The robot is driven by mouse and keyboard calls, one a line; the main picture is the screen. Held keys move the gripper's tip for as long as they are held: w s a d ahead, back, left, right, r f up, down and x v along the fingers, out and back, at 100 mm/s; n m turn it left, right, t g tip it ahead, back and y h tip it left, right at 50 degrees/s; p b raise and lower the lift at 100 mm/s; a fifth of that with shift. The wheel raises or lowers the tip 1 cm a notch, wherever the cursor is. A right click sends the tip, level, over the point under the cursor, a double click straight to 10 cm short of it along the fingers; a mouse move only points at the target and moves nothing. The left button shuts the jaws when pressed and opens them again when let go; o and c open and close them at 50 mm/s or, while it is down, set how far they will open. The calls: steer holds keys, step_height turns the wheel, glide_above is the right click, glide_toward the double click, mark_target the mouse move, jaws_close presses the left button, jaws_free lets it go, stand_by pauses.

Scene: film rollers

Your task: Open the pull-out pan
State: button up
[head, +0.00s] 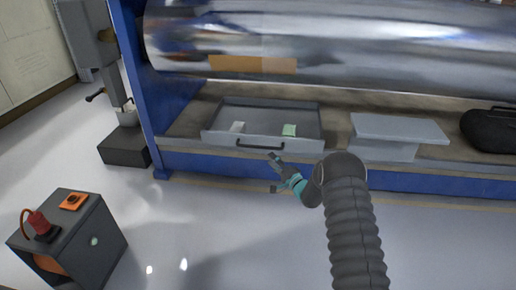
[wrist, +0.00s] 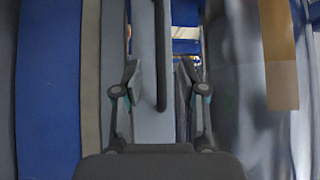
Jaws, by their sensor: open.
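The grey pull-out pan (head: 221,136) sits on the machine's lower deck below the big roller, its shallow inside visible from above. Its dark bar handle (head: 260,145) is on the front face. A white piece (head: 237,127) and a pale green piece (head: 289,130) lie inside. My gripper (head: 276,173) is open and empty, in front of and slightly below the handle's right end. In the wrist view, my gripper's fingers (wrist: 159,74) are spread apart, with the pan's grey front (wrist: 145,110) and the dark handle (wrist: 161,65) showing between them. I see no contact with the handle.
A shiny roller (head: 340,45) spans above. A blue beam (head: 420,181) edges the deck. A dark cabinet (head: 85,245) stands at front left. The floor before the pan is clear.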

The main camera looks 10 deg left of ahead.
mark_target(258, 147)
steer(key=b+x, duration=0.1)
steer(key=x, duration=0.9)
steer(key=shift+w+a, duration=0.15)
steer(key=shift+w, duration=0.1)
jaws_close()
